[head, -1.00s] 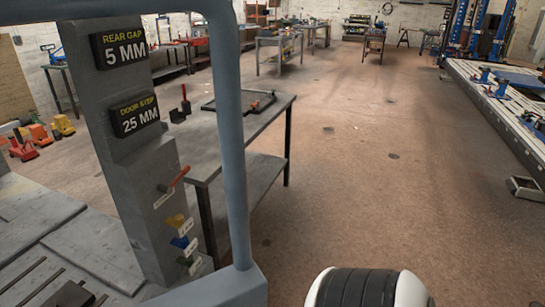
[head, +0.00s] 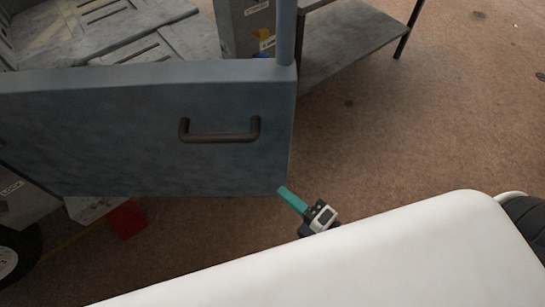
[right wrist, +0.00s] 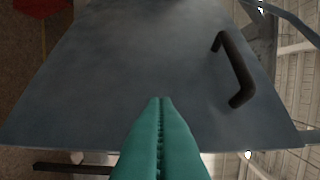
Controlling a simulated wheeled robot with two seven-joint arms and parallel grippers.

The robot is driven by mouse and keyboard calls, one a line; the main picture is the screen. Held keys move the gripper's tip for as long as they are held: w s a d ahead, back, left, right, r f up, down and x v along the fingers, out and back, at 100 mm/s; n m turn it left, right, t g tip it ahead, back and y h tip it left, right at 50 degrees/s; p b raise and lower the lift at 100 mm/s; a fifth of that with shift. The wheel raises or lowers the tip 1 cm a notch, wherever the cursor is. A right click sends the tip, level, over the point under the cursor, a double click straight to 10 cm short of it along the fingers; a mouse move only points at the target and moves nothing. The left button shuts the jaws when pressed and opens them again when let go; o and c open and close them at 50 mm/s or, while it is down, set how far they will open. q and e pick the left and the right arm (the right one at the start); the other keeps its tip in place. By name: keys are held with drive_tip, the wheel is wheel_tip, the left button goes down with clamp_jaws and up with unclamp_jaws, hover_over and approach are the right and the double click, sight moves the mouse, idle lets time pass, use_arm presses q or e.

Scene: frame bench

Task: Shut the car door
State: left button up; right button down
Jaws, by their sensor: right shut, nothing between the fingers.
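The car door (head: 120,135) is a blue-grey panel with a thin upright window frame post. It fills the left of the head view and stands out from the bench fixture behind it. A dark bar handle (head: 220,136) is on its face; the handle also shows in the right wrist view (right wrist: 238,70). My right gripper (head: 284,191) is shut and empty, its teal fingers by the door's lower right corner. In the right wrist view the shut fingers (right wrist: 161,100) point at the door panel (right wrist: 130,60), beside the handle. Whether they touch it I cannot tell. My left gripper is not in view.
A grey work table (head: 350,38) with a lower shelf stands behind the door. A red block (head: 127,219) and a dark wheel (head: 8,255) are below the door at left. The brown floor (head: 440,110) to the right is clear.

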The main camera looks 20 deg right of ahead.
sight(256, 153)
drive_tip(key=w+p, duration=0.1)
drive_tip(key=w, duration=0.2)
drive_tip(key=w+a, duration=0.1)
drive_tip(key=w, duration=0.1)
drive_tip(key=w+a+p, duration=0.1)
drive_tip(key=w, duration=0.2)
drive_tip(key=shift+w+r+p, duration=0.1)
drive_tip(key=shift+w+p, duration=0.2)
drive_tip(key=shift+w+d, duration=0.15)
drive_tip(key=shift+w, duration=0.25)
